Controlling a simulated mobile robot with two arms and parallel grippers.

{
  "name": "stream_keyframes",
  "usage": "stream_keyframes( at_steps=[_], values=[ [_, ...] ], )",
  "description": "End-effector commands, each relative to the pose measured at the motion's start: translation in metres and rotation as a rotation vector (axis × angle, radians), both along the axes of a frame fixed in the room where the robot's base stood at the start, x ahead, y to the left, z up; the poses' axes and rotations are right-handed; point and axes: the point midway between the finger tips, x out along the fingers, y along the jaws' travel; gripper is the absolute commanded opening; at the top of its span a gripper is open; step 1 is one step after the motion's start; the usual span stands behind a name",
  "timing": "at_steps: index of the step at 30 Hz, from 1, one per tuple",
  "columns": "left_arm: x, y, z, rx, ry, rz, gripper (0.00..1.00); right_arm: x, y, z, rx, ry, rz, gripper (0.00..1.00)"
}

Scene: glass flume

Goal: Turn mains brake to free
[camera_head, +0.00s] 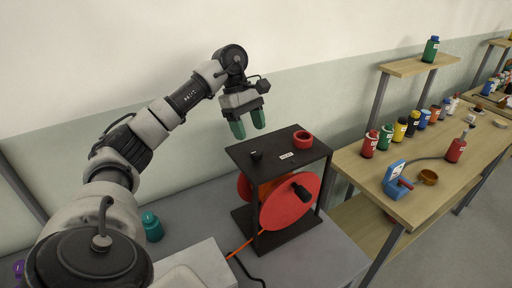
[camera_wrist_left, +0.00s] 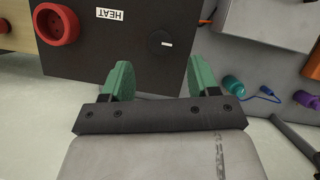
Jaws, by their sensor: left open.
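A cable reel with red discs (camera_head: 289,203) and an orange cable sits in a dark frame (camera_head: 275,240) on the grey bench. Its dark top plate (camera_head: 240,152) carries a small black knob (camera_head: 256,155), a white label and a red ring-shaped fitting (camera_head: 302,139). No part is visibly marked as the mains brake. My left gripper (camera_head: 248,124) is open and empty, its green fingers above and left of the plate, apart from the knob. My right gripper is out of view.
A teal bottle (camera_head: 152,227) stands on the grey bench (camera_head: 330,255) left of the reel. A wooden table (camera_head: 350,170) at right holds several bottles, a blue box (camera_head: 396,180) and a brown bowl (camera_head: 428,177). Space above the plate is clear.

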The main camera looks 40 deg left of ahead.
Motion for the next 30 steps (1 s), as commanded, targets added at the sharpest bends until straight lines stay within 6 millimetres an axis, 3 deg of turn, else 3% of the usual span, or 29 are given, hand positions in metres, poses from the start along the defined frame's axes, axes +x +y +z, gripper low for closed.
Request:
stream_keyframes(
  at_steps=[9,22,30],
  values=[
    [-0.001,-0.021,-0.047,-0.001,0.002,0.000,0.60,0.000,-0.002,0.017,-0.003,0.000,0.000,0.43],
    [-0.001,-0.025,-0.059,-0.002,-0.002,0.001,0.60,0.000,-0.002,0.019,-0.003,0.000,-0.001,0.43],
    [-0.001,-0.025,-0.059,-0.002,-0.002,0.001,0.21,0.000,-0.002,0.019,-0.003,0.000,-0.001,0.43]
  ],
)
